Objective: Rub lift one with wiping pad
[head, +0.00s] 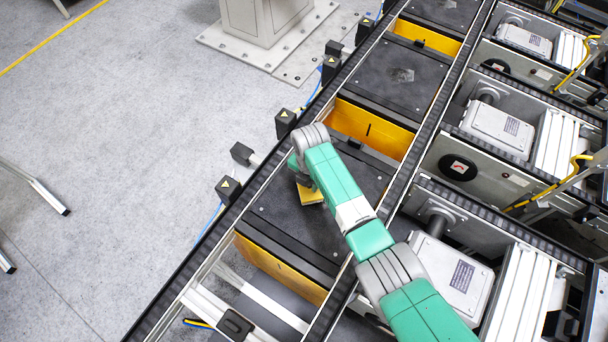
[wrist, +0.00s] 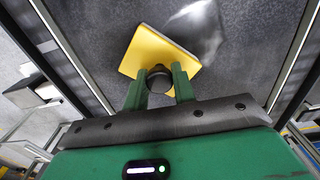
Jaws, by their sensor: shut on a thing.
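The yellow wiping pad (wrist: 155,50) is held in my gripper (wrist: 160,82) by a dark round knob between the two green fingers in the wrist view. In the head view the pad (head: 310,194) shows beside my green arm, over the dark lift plate (head: 290,222) in the conveyor. I take this nearest dark plate to be lift one, but no label shows. A pale, shiny smear (wrist: 197,25) lies on the dark surface beside the pad in the wrist view. I cannot tell whether the pad touches the surface. My gripper's fingers are hidden behind my arm in the head view.
Black rails (head: 205,252) edge the conveyor. Small black sensor blocks (head: 285,122) stand along its left side. Grey machine housings (head: 497,130) stand on the right. The floor at left is mostly clear.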

